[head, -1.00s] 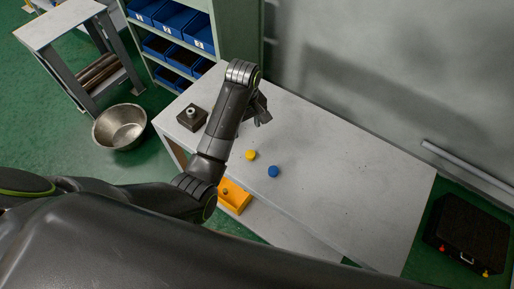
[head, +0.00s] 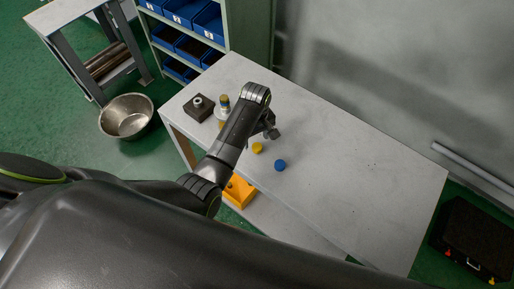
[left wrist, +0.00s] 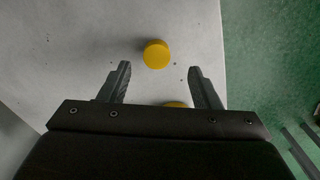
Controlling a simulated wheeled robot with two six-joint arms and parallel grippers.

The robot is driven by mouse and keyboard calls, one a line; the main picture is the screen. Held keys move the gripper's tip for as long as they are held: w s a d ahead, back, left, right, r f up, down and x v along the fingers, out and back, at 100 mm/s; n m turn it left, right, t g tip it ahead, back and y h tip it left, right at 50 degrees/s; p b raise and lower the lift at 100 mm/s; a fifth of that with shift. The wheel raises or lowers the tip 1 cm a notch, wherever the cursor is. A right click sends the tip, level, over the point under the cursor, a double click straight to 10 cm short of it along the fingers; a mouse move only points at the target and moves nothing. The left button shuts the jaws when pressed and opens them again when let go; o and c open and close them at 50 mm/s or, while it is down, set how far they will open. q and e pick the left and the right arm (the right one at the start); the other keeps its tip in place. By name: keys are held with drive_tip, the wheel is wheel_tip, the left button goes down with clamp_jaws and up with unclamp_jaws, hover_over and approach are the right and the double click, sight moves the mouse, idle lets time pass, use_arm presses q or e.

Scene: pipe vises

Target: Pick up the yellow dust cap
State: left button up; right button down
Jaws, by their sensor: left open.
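The yellow dust cap (head: 257,148) lies on the grey table, just below my left gripper (head: 270,131) in the head view. A second yellow thing (head: 221,125) is mostly hidden behind my left arm. In the left wrist view, a round yellow piece (left wrist: 156,54) lies beyond the open, empty fingertips of my left gripper (left wrist: 158,66), between their lines. Another yellow piece (left wrist: 176,104) is mostly hidden by the gripper body. I cannot tell which yellow piece matches which across views. My right gripper is not in view.
A blue cap (head: 280,165) lies near the yellow cap. A dark block (head: 198,108) and a silver piece with a yellow top (head: 223,106) stand at the table's left end. The table's right side (head: 370,190) is clear.

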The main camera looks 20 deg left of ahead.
sight(257, 146)
use_arm(q)
drive_tip(key=shift+w+d+f, duration=0.15)
drive_tip(key=shift+f, duration=2.45)
drive_tip(key=shift+c, duration=0.5)
drive_tip(key=c, duration=1)
